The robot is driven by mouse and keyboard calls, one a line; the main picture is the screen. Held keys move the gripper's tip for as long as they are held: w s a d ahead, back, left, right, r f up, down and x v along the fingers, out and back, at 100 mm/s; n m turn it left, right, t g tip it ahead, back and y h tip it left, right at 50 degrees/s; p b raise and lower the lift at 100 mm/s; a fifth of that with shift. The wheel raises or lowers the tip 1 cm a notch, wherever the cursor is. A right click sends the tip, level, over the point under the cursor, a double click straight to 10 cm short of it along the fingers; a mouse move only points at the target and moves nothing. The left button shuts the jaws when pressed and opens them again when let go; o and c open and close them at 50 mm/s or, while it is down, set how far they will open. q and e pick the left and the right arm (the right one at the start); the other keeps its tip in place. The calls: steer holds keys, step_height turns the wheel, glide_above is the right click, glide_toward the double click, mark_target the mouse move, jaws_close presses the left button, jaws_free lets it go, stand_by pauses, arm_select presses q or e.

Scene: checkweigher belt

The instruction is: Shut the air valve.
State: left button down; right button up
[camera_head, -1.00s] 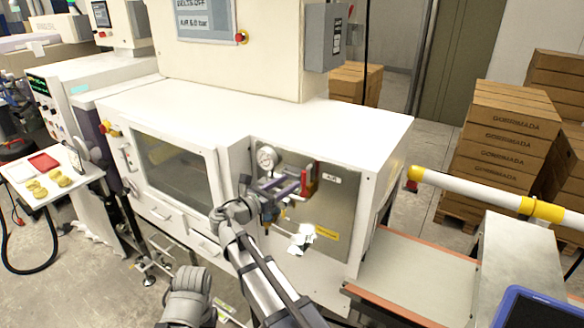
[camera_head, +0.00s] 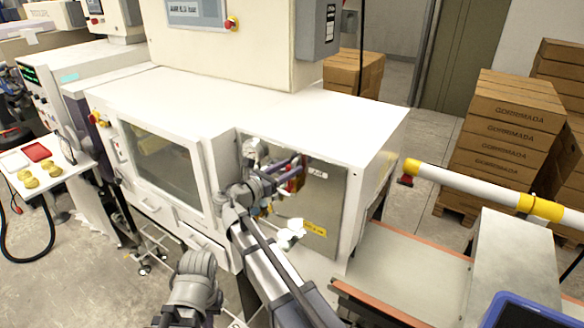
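The air panel (camera_head: 328,205) is a metal plate with an "AIR" label on the front of the white machine. The red valve handle (camera_head: 298,183) shows only in part behind my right gripper. My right gripper (camera_head: 293,170) is at the handle, with its dark purplish fingers overlapping it. I cannot tell whether the fingers are closed on the handle or just beside it. The round gauge (camera_head: 256,150) left of the valve is partly covered by the gripper. The valve body and pipe are mostly hidden. My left gripper is not in view.
A white tag-like piece (camera_head: 290,234) is below the gripper, near a yellow label (camera_head: 315,228). A white and yellow rail (camera_head: 480,188) and a conveyor (camera_head: 410,275) lie to the right. Cartons (camera_head: 510,130) stand behind.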

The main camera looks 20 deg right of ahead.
steer(key=shift+c, duration=0.6)
steer(key=shift+d, duration=0.15)
steer(key=c, duration=0.3)
jaws_close()
